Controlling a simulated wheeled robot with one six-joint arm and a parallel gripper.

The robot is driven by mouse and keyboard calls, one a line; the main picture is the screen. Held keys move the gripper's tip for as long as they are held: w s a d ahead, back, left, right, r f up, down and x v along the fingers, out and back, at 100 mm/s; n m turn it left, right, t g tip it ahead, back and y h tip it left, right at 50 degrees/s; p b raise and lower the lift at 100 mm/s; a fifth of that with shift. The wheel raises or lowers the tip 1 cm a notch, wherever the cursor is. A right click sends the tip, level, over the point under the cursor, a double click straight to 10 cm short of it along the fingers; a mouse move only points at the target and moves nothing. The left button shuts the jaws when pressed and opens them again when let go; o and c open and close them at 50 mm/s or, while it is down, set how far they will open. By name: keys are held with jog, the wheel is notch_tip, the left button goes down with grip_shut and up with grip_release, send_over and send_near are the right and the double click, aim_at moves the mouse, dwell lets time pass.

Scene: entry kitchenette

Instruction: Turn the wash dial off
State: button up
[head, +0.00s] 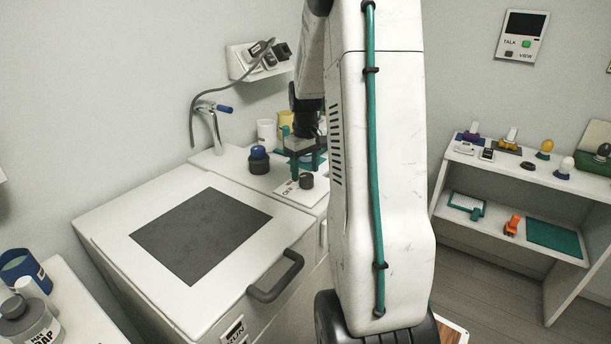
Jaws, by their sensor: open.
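A small dark round knob (307,181), which looks like the wash dial, stands on a white plate (288,191) with black lettering. The plate lies on the white counter behind the washer's right side. The lettering and the knob's pointer are too small to read. My gripper (304,163) is open, pointing down, just above and behind the knob in the picture. It looks apart from the knob, but the exact gap cannot be told. My arm hides the area right of the plate.
A blue-topped dark knob (258,159) stands left of the plate. White and yellow cups (267,131) and a tap (208,122) are behind. The white washer (130,215) with a dark handle (276,277) fills the front. A shelf (470,165) with small items stands right.

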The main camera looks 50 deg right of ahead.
aim_at(306, 175)
notch_tip(306, 175, up, 5)
jog(key=shift+f, duration=0.1)
dwell(0.7)
jog(key=shift+s+a, duration=0.1)
jog(key=s+a+r, duration=0.2)
jog(key=s+a, duration=0.4)
jog(key=a, duration=0.5)
jog(key=s+a+r+n+t, duration=0.1)
jog(key=s+a+r, duration=0.2)
jog(key=s+a, duration=0.4)
jog(key=s+a+r+n, duration=0.1)
jog(key=s+a+r, duration=0.2)
jog(key=a, duration=1.3)
jog(key=s, duration=0.3)
jog(key=shift+s+a, duration=0.25)
jog(key=shift+s, duration=0.05)
